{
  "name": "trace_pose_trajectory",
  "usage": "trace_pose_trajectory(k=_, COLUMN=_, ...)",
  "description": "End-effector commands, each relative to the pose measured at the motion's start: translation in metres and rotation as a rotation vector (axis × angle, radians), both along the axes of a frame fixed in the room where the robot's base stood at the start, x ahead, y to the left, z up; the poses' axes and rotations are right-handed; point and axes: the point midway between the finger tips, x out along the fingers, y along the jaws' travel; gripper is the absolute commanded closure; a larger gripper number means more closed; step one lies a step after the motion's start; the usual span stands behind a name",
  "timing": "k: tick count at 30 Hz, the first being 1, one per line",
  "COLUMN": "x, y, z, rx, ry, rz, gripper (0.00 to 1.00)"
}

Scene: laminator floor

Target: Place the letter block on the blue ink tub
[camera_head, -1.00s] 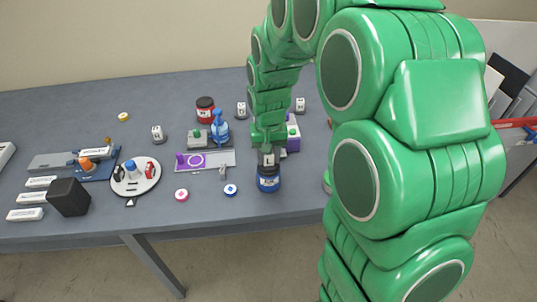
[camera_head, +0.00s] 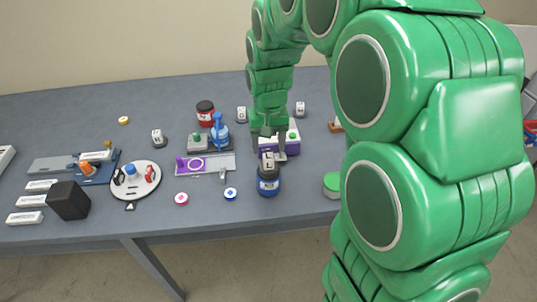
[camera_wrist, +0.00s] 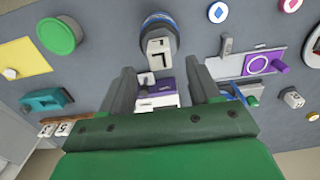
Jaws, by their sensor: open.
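The blue ink tub (camera_head: 268,187) stands near the front edge of the table, with a dark body and a blue label. The white letter block (camera_head: 269,161) with a dark letter rests on top of it. In the wrist view the block (camera_wrist: 158,52) shows an "L" and overlaps the blue tub's rim (camera_wrist: 158,20). My gripper (camera_head: 268,133) is open and empty, behind and above the block in the head view. Its two fingers also show in the wrist view (camera_wrist: 160,66), spread apart, with the block beyond their tips.
A purple-and-white box (camera_head: 292,139) stands close behind the tub. Blue (camera_head: 231,193) and pink (camera_head: 181,198) discs lie to the left. Open table lies between these things.

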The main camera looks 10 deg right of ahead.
Motion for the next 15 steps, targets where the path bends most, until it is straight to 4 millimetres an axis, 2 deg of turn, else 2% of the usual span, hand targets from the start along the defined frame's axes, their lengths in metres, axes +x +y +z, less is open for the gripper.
trace_pose_trajectory(k=1, x=0.000, y=0.000, z=0.010, rx=0.000, ry=-0.003, rz=0.000, gripper=0.38)
trace_pose_trajectory(k=6, x=0.000, y=0.000, z=0.037, rx=0.000, ry=-0.002, rz=0.001, gripper=0.38)
trace_pose_trajectory(k=15, x=-0.002, y=-0.001, z=0.060, rx=-0.001, ry=0.003, rz=0.001, gripper=0.38)
